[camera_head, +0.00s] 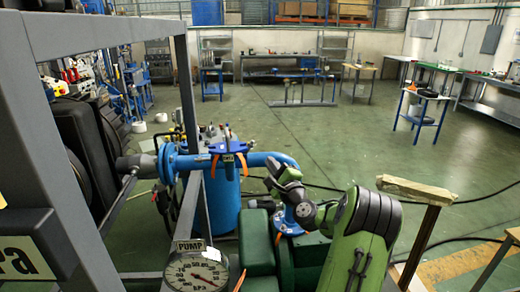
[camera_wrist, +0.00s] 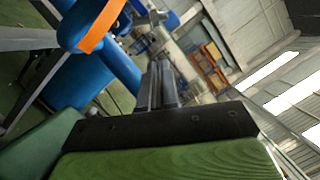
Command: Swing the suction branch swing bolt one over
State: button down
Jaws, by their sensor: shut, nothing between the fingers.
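My gripper (camera_head: 272,168) is beside the blue suction pipe (camera_head: 262,159) in the head view, its dark end close to the elbow above the green pump. In the wrist view its fingers (camera_wrist: 160,82) are together and empty. An orange strip (camera_wrist: 101,26) crosses a blue round part to the left of the fingers, apart from them. In the head view, orange pieces show at the blue vessel's lid (camera_head: 214,165) and at the flange (camera_head: 291,229) below the elbow. The swing bolt itself is too small to make out, and I cannot tell which piece is bolt one.
A blue vessel (camera_head: 222,200) stands left of the pipe. A green pump (camera_head: 258,245) and a pressure gauge (camera_head: 196,272) are in front. A grey frame (camera_head: 95,35) rises at left. A wooden-topped stand (camera_head: 416,191) is at right. Open floor lies beyond.

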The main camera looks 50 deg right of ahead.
aim_at(253, 146)
jog(key=w, duration=0.1)
jog(key=w+r+p, duration=0.1)
jog(key=w, duration=0.1)
jog(key=w+r, duration=0.1)
jog(key=w, duration=0.1)
jog(key=shift+a, duration=0.25)
jog(key=shift+w+a+r+n+p, duration=0.1)
jog(key=shift+a+r+n+p, duration=0.25)
jog(key=shift+n, duration=0.55)
jog(key=shift+d, duration=0.15)
